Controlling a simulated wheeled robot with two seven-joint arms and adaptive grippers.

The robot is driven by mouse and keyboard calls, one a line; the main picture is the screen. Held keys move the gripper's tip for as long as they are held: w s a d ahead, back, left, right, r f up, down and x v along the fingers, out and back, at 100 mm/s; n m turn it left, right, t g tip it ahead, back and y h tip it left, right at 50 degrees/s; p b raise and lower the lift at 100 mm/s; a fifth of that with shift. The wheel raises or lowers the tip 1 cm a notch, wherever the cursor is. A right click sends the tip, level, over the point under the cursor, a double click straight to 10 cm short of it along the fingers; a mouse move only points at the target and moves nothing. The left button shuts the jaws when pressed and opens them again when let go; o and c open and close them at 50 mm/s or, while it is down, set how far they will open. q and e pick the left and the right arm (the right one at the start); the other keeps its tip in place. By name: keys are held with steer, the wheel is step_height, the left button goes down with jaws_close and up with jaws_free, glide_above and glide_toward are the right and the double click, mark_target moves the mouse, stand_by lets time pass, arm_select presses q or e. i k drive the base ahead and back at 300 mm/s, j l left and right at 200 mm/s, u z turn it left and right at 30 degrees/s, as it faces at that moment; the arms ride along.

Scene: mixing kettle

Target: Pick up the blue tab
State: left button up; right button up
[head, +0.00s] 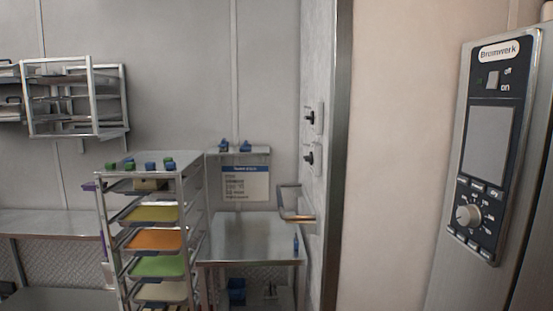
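Several small blue items are in the head view, and I cannot tell which is the blue tab. One blue piece (150,167) sits among small green pieces (110,167) on top of the tray rack (187,172). Two blue items (224,145) (246,146) sit on a small wall shelf (262,151). A narrow upright blue item (295,244) is at the right edge of the metal table (245,232). Neither of my grippers is in view.
The rack holds yellow (154,214), orange (155,240) and green (158,266) trays. A control panel (491,145) stands at the right. The metal table's top looks mostly clear.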

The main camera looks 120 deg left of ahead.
mark_target(171, 165)
steer(key=u, duration=4.85)
